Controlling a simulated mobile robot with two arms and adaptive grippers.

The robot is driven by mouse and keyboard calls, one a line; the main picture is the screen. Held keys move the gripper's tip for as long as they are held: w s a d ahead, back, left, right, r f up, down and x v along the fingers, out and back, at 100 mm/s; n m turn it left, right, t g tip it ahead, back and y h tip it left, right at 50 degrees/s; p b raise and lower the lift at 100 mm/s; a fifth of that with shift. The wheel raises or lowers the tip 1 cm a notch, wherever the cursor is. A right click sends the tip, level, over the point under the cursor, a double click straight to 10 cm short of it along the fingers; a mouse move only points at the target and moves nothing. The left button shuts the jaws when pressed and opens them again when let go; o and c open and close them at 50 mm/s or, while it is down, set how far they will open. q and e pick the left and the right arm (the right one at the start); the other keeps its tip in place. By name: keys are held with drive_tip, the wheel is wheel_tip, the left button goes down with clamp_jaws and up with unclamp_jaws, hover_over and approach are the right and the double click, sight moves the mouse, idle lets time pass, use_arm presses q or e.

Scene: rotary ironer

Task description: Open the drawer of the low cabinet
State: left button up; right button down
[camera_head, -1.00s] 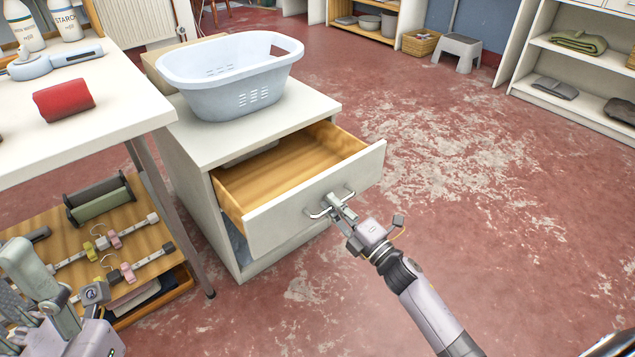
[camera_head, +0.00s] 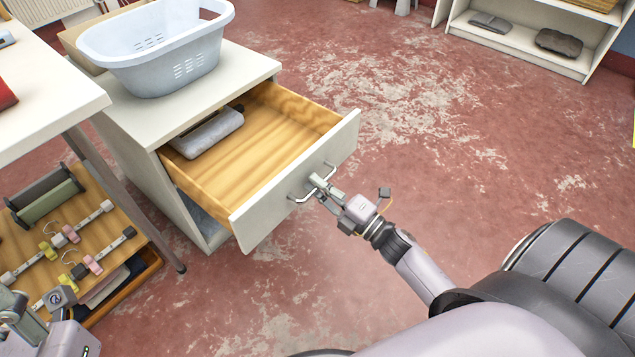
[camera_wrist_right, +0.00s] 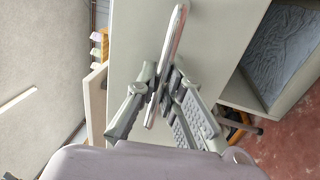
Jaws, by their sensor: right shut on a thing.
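The low cabinet (camera_head: 222,62) is white and stands left of centre in the head view. Its drawer (camera_head: 299,185) is pulled well out, showing a wooden inside with a grey folded item (camera_head: 207,133) at the back left. My right gripper (camera_head: 318,183) is shut on the metal bar handle (camera_head: 301,198) on the drawer front. In the right wrist view the handle (camera_wrist_right: 173,55) runs between the two fingers (camera_wrist_right: 160,95). My left gripper (camera_head: 14,305) is partly in view at the lower left, away from the cabinet; its fingertips are unclear.
A pale blue laundry basket (camera_head: 150,50) sits on the cabinet top. A white table (camera_head: 50,85) stands at left, with a wooden lower shelf (camera_head: 85,235) holding hangers. The red floor right of the drawer is clear. White shelves (camera_head: 520,50) stand at the back right.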

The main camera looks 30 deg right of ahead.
drive_tip(key=c, duration=2)
unclamp_jaws()
drive_tip(key=shift+o, duration=0.2)
drive_tip(key=v, duration=1.2)
